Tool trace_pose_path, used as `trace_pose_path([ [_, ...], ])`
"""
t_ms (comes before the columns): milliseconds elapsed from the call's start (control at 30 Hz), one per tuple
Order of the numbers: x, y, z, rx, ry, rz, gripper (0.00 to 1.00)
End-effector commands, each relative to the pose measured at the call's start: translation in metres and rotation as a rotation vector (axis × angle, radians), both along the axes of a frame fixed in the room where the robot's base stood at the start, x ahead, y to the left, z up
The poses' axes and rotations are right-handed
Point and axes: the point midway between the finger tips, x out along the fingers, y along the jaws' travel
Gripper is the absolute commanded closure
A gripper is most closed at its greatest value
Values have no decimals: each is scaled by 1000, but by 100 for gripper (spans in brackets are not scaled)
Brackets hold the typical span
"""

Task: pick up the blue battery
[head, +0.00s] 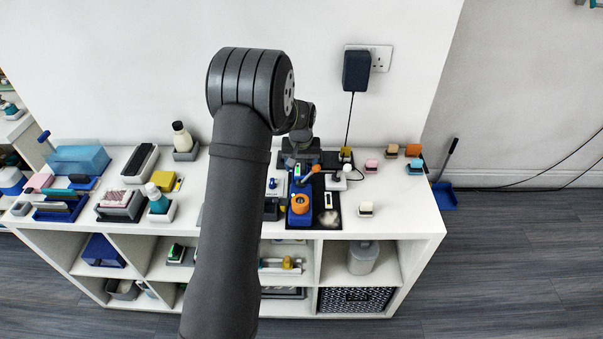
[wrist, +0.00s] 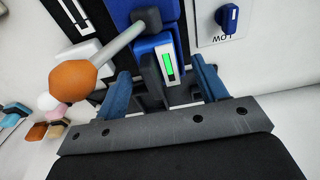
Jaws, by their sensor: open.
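The blue battery (wrist: 178,42) shows in the wrist view as a blue block with a white panel and a lit green bar. It lies between the two fingers of my gripper (wrist: 162,68), with a visible gap to the right finger. My gripper is open, with blue finger pads. How deep the fingers reach beside the block is hard to tell. In the head view my gripper (head: 301,150) is over the back of the black mat (head: 329,216); the arm and wrist partly hide that area.
A grey lever with an orange ball knob (wrist: 73,77) crosses close to the left finger; it also shows in the head view (head: 313,168). A blue and orange device (head: 300,206) stands on the mat. A blue knob on a white plate (wrist: 228,17) is at the upper right.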

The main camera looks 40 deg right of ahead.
Motion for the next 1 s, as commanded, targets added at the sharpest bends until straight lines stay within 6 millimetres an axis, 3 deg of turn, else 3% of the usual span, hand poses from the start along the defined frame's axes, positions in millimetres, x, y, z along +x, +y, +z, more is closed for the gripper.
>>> trace_pose_path([
  [267, 1, -1, -6, -1, -1, 0, 36],
  [500, 1, -1, -6, -1, -1, 0, 84],
  [533, 1, -1, -6, -1, -1, 0, 87],
  [800, 1, -1, -2, -3, -1, 0, 87],
  [1000, 1, -2, 31, -6, -4, 0, 87],
])
